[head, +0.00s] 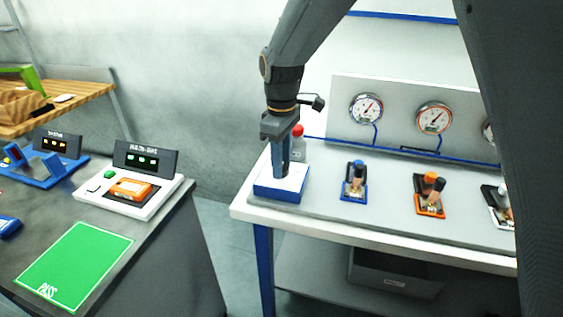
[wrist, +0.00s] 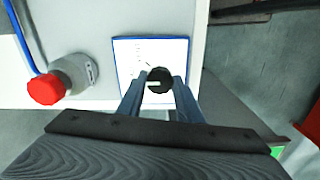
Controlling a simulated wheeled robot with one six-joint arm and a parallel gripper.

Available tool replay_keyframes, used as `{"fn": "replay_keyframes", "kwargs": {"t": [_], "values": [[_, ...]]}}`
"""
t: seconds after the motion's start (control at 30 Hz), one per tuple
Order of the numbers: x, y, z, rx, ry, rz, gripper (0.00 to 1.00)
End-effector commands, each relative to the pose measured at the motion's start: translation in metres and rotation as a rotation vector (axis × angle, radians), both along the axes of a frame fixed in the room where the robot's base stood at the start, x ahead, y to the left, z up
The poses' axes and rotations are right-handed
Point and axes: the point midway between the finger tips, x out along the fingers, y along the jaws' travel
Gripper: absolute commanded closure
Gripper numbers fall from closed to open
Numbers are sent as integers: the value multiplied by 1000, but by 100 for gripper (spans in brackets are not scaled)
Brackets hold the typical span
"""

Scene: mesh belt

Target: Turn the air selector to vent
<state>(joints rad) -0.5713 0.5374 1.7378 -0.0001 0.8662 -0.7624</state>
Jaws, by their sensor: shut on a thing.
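The air selector is a white-topped box with blue sides (head: 270,190) at the left end of the bench. In the wrist view its white face (wrist: 133,50) has a blue edge and small marks that I cannot read. A round black knob (wrist: 159,76) with a pale pointer line sits on that face. The pointer line lies about level, toward the left in the wrist view. My gripper (wrist: 157,92) is shut on the knob, one finger on each side. In the head view my gripper (head: 284,172) points down onto the box and hides the knob.
A grey cylinder with a red cap (wrist: 48,88) stands beside the selector; the head view shows the red cap (head: 298,131) behind my gripper. Gauges (head: 366,108) hang on the back panel. Blue (head: 354,185) and orange (head: 430,205) fittings sit to the right.

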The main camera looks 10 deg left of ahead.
Motion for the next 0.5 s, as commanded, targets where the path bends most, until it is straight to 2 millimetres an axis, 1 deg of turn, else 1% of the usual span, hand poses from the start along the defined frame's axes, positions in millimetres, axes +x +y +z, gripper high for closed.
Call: {"fn": "replay_keyframes", "kwargs": {"t": [0.27,0.5], "values": [[0,0,1,-1,1,-66,90],[-1,0,2,0,1,-230,90]]}}
